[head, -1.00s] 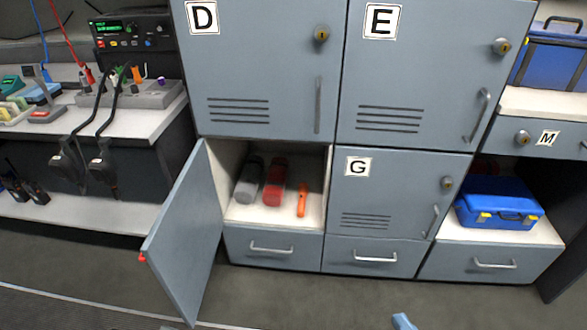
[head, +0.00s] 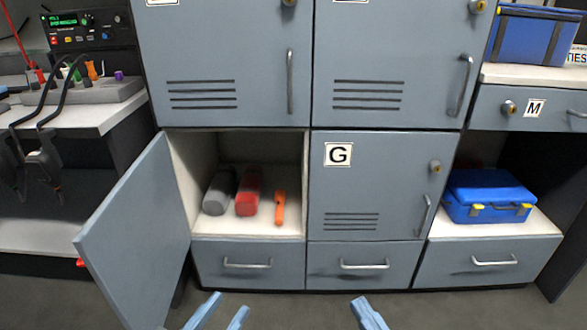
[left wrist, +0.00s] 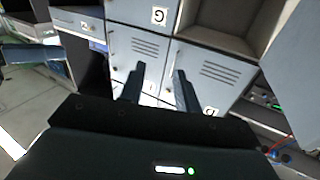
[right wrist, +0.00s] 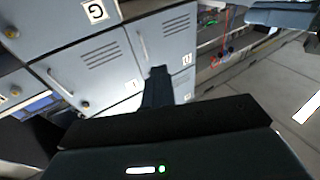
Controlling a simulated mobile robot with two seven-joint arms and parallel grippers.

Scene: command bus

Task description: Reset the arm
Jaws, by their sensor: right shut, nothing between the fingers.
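My left gripper (head: 220,312) shows at the bottom edge of the head view, below the open locker. Its two light-blue fingers stand apart with nothing between them. The left wrist view also shows its dark fingers (left wrist: 160,88) spread, with lockers beyond. My right gripper (head: 369,313) is at the bottom edge of the head view, to the right of the left one and below the drawer under locker G. Its fingers are together and empty. In the right wrist view the closed fingers (right wrist: 158,86) point toward lockers. Neither gripper touches anything.
An open locker door (head: 140,235) juts out at the left. The open compartment holds a grey item (head: 219,192), a red item (head: 248,192) and an orange item (head: 279,207). Locker G (head: 375,185) is shut. A blue case (head: 488,195) sits on the right shelf. Floor is clear in front.

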